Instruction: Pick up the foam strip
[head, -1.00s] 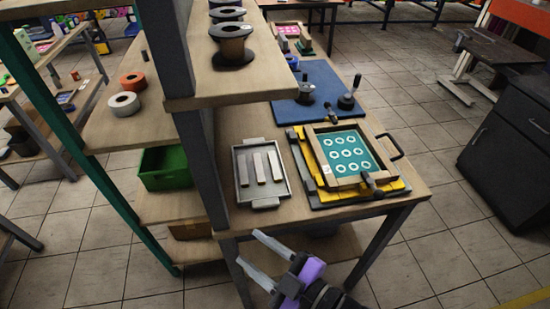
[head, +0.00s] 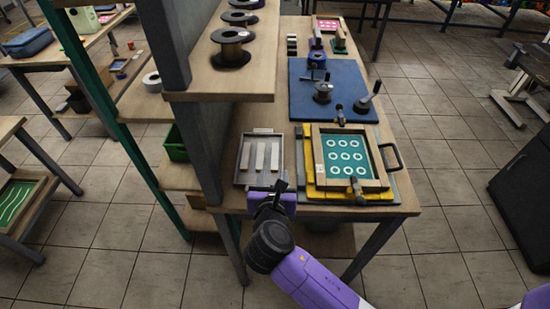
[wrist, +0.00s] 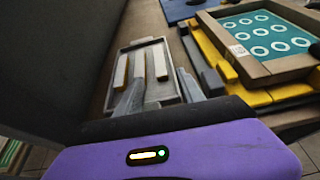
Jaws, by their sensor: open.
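Three pale foam strips lie side by side in a shallow grey metal tray (head: 251,181) on the bench. The left strip (head: 245,155), middle strip (head: 260,155) and right strip (head: 275,155) point away from me. The wrist view also shows the left strip (wrist: 121,70), middle strip (wrist: 139,64) and right strip (wrist: 160,62). My gripper (wrist: 160,92) is open and empty, its grey fingers spread at the near end of the tray. In the head view my gripper (head: 269,189) is at the tray's near edge, its fingertips largely hidden. Finger height above the tray is unclear.
A wooden-framed printing screen (head: 347,184) on a yellow base (head: 309,172) stands close right of the tray. A grey shelf post (head: 206,130) rises close on the left. A blue mat (head: 300,107) with hand tools lies behind.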

